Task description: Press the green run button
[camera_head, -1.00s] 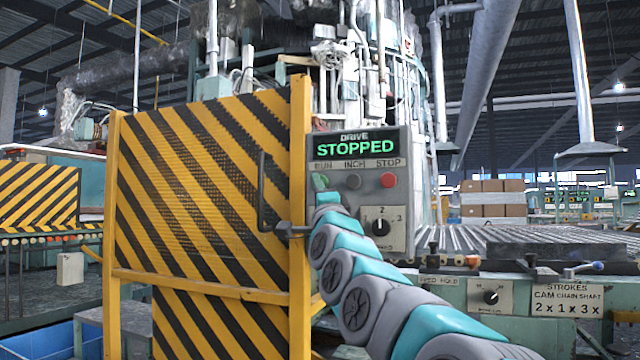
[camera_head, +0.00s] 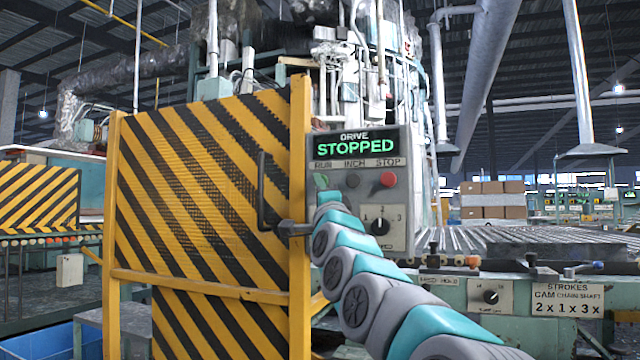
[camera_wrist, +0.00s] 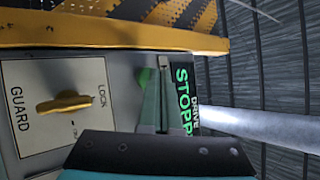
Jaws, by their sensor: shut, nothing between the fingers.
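The green run button (camera_head: 321,181) is at the left of the button row on a grey drive panel (camera_head: 398,160), under the label RUN. Only part of it shows above the end of my arm. The panel's display (camera_head: 352,146) reads STOPPED in green; it also shows, turned sideways, in the wrist view (camera_wrist: 184,98). My gripper (camera_wrist: 162,64) is shut and empty, reaching toward the panel face in the wrist view.
A rotary selector (camera_head: 380,226) is below. A striped yellow guard (camera_head: 200,190) with a dark handle stands left. A yellow guard-lock knob (camera_wrist: 65,102) shows in the wrist view.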

